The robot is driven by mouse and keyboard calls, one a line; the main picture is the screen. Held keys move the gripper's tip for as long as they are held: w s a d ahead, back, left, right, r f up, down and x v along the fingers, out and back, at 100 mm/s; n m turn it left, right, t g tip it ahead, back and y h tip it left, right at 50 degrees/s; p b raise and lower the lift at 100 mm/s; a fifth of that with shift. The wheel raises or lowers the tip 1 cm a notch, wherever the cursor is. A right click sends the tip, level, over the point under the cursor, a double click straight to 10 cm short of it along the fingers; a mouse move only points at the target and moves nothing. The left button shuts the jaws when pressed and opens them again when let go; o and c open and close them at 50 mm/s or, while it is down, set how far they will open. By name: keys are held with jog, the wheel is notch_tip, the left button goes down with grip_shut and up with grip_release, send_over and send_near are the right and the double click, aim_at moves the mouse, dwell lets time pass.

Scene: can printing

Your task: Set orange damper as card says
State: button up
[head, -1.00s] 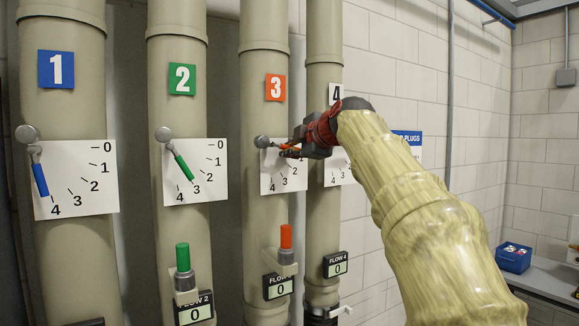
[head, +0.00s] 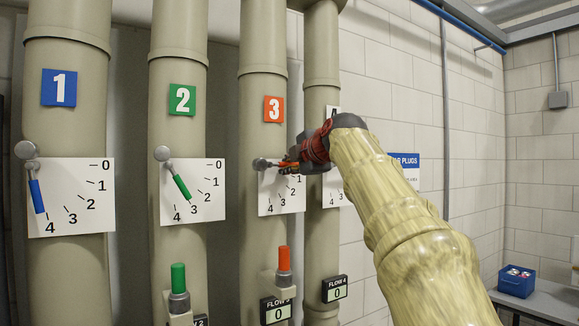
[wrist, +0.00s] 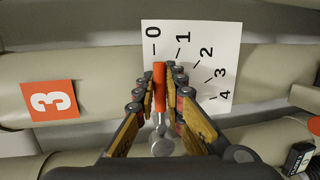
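The orange damper handle (wrist: 159,85) is on pipe 3, in front of its white 0-to-4 dial (wrist: 210,40). In the wrist view it points close to the 0 mark. My gripper (wrist: 160,74) has its fingers closed in on both sides of this handle. In the head view my gripper (head: 292,165) covers part of the dial, and the handle lies nearly level from its round pivot (head: 261,164). The orange number 3 sign (head: 273,109) is above. No instruction card shows.
My arm hides part of the pipe 4 dial (head: 335,190). The display below pipe 3 (head: 276,311) reads 0. A blue box (head: 516,281) sits at right.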

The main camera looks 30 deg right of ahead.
jog(key=shift+o, duration=0.8)
jog(key=shift+s+r, duration=0.15)
jog(key=shift+s, duration=0.15)
jog(key=v, duration=1.1)
jog(key=shift+s, duration=0.2)
